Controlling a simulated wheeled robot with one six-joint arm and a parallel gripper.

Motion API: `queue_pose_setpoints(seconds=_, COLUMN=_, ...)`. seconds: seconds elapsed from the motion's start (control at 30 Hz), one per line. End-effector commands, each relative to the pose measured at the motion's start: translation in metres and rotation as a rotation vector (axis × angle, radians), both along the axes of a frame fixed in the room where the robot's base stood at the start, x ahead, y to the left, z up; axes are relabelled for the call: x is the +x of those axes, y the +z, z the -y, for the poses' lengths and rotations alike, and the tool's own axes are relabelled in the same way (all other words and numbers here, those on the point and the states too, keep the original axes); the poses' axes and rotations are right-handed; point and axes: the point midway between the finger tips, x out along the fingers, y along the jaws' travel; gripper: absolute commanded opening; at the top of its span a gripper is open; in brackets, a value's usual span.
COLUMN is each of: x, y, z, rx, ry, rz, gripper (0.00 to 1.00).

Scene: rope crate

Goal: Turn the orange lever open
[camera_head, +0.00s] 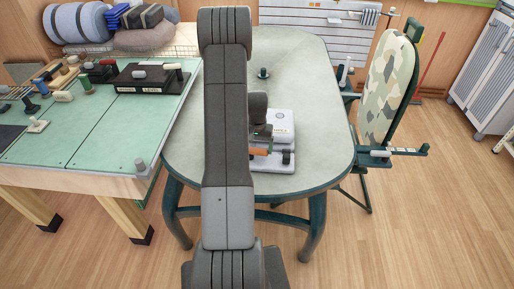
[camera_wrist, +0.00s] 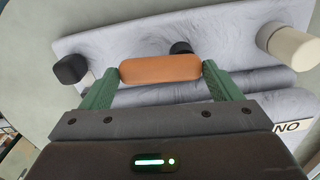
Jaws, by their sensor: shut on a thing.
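The orange lever (camera_wrist: 160,68) lies level across the wrist view, in front of a grey-white block (camera_wrist: 230,45). My gripper (camera_wrist: 160,75) has its two green fingers at the lever's left and right ends, shut on it. In the head view the lever (camera_head: 259,151) shows as a small orange bar at the front of the white device (camera_head: 283,122) on the rounded table. My arm hides the left part of the device there. How far the lever is turned cannot be told.
The rounded grey table (camera_head: 310,70) is mostly clear, with a small dark green knob piece (camera_head: 263,73) at the back. A green-topped workbench (camera_head: 120,130) with several fittings stands at the left. A camouflage-patterned board (camera_head: 388,85) stands close at the right.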

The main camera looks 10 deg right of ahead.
Motion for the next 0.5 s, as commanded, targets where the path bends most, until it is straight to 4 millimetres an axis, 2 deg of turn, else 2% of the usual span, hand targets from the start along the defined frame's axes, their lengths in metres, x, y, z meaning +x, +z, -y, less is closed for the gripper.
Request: queue_pose_setpoints(seconds=0.5, x=-0.0102, y=-0.0032, z=-0.0075, rx=0.000, ry=-0.449, rz=0.001, gripper=0.43)
